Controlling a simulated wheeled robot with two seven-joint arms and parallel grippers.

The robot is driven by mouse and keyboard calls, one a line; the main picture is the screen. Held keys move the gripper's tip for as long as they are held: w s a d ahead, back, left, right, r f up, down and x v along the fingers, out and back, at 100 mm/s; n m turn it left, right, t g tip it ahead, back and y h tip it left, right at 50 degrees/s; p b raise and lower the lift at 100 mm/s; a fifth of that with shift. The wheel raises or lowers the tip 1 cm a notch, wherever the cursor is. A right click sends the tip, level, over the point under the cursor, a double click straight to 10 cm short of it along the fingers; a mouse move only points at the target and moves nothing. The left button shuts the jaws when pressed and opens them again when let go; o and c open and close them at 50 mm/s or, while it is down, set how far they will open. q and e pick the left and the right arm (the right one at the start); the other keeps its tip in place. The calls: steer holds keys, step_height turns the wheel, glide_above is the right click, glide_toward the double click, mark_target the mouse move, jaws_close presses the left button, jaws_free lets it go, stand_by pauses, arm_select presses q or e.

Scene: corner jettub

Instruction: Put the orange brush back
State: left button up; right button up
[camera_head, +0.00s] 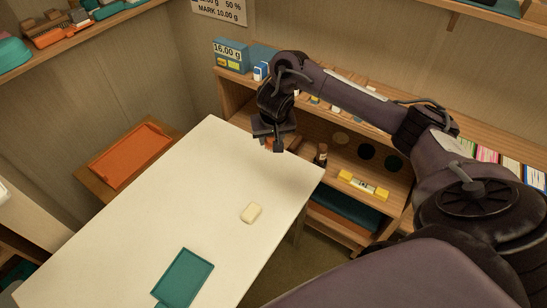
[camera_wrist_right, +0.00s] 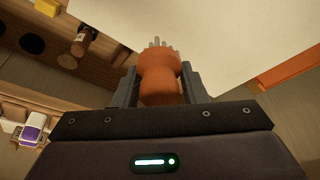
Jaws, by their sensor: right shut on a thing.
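My right gripper (camera_head: 272,142) is shut on the orange brush (camera_wrist_right: 160,82), with one finger on each side of its rounded body in the right wrist view. Pale bristle-like tips stick out at the brush's far end. In the head view only a small orange part of the brush shows, mostly hidden by the gripper. The gripper is above the far end of the white table (camera_head: 130,220), close to the wooden shelf unit (camera_head: 235,95). My left gripper is not in view.
A cream block (camera_head: 251,213) and a teal tray (camera_head: 184,278) lie on the table. An orange tray (camera_head: 131,155) is at the left. The shelf holds a dark bottle (camera_head: 321,154), a yellow-ended object (camera_head: 363,185) and round dark spots. Much of the tabletop is bare.

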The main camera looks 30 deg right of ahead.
steer(key=b, duration=0.9)
glide_above(271, 178)
steer(key=s, duration=0.1)
steer(key=f, duration=1.3)
steer(key=shift+a+f, duration=0.15)
steer(key=shift+a, duration=0.1)
steer(key=shift+f+p, duration=0.3)
steer(key=shift+f, duration=0.05)
step_height(271, 178, down, 4)
steer(key=shift+s+r+b, duration=0.1)
steer(key=shift+r+b, duration=0.1)
steer(key=shift+b, duration=0.35)
steer(key=shift+f, duration=0.3)
steer(key=shift+f, duration=0.15)
steer(key=o, duration=0.9)
